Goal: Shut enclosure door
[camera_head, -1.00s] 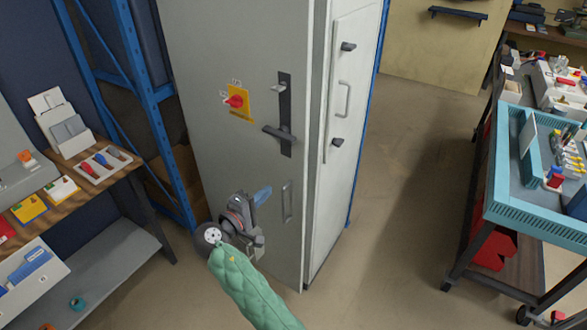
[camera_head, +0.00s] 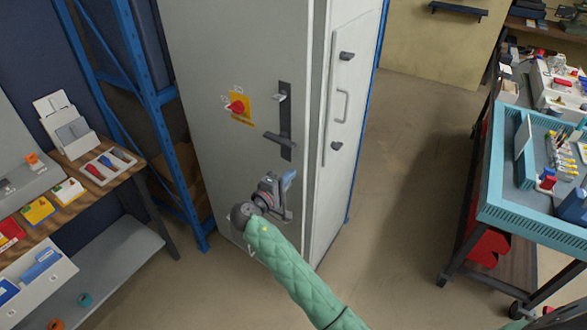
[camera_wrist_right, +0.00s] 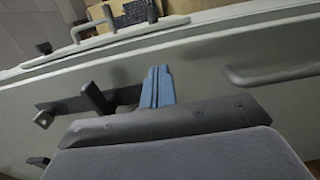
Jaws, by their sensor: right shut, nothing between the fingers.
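The grey enclosure's front door (camera_head: 225,70) carries a red rotary switch (camera_head: 237,106) on a yellow plate and a black latch handle (camera_head: 280,138). The door stands at or nearly at its frame; I cannot tell whether it is fully shut. My right gripper (camera_head: 289,178) is in front of the lower door, near its free edge, with its blue fingers together and empty. In the right wrist view the fingers (camera_wrist_right: 157,87) overlap the door face between the latch and a pull handle (camera_wrist_right: 275,72); contact is unclear. My left gripper is out of view.
The enclosure's side panel (camera_head: 345,110) has its own handle and latches. A blue rack (camera_head: 150,110) and a workbench (camera_head: 120,178) stand left. A teal trolley (camera_head: 530,220) stands right. The floor (camera_head: 415,170) between enclosure and trolley is clear.

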